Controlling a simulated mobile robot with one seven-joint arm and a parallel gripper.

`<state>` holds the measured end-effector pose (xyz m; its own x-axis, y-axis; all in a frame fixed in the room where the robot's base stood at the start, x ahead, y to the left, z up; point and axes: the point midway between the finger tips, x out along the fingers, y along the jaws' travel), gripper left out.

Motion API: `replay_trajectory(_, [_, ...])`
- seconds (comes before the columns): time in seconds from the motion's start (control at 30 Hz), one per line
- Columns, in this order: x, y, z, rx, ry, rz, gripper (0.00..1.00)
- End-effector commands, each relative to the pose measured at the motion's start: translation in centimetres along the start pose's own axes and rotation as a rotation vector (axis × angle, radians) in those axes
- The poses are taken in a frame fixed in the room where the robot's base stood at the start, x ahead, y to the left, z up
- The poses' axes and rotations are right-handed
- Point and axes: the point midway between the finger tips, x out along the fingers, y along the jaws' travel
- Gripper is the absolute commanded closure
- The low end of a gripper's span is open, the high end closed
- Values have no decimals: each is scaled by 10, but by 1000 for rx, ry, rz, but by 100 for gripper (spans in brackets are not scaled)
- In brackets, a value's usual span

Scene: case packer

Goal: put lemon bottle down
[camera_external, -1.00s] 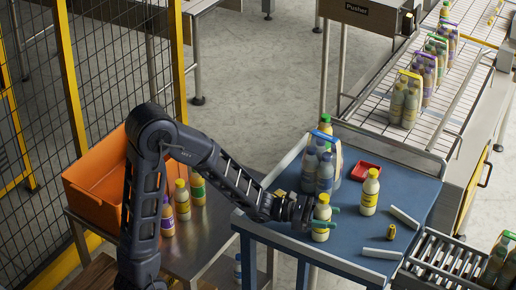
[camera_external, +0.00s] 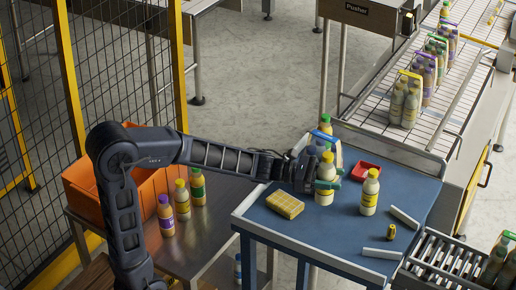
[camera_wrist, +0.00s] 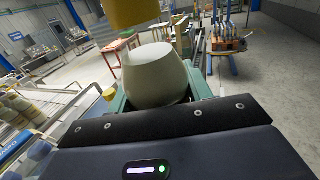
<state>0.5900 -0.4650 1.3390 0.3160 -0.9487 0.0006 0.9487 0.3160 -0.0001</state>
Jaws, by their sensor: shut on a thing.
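The lemon bottle (camera_external: 324,197), pale with a yellow cap and label, is upright in my gripper (camera_external: 327,184) over the blue table. My green fingers are shut around its upper body. I cannot tell whether its base touches the table. In the wrist view the bottle's pale shoulder (camera_wrist: 155,75) stands between the fingers, with the yellow cap (camera_wrist: 133,12) cut off by the top edge. A second yellow-capped bottle (camera_external: 370,195) stands upright to the right, apart from it.
The blue table (camera_external: 340,228) also holds a yellow block (camera_external: 285,205), a red tray (camera_external: 365,171), two white bars and a small brass-coloured piece (camera_external: 391,232). A bottle pack (camera_external: 326,130) stands behind my gripper. The table's front middle is clear. An orange bin (camera_external: 88,190) is left.

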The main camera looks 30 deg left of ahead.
Motion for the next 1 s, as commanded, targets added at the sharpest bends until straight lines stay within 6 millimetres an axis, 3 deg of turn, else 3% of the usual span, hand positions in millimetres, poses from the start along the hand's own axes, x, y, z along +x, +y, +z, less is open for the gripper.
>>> replay_trajectory(0.2, [0,0,34,3,-1,-1,82])
replay_trajectory(0.57, [2,0,48,1,0,3,82])
replay_trajectory(0.77, [29,2,76,6,-2,56,82])
replay_trajectory(1.0, [75,-1,140,7,-3,186,82])
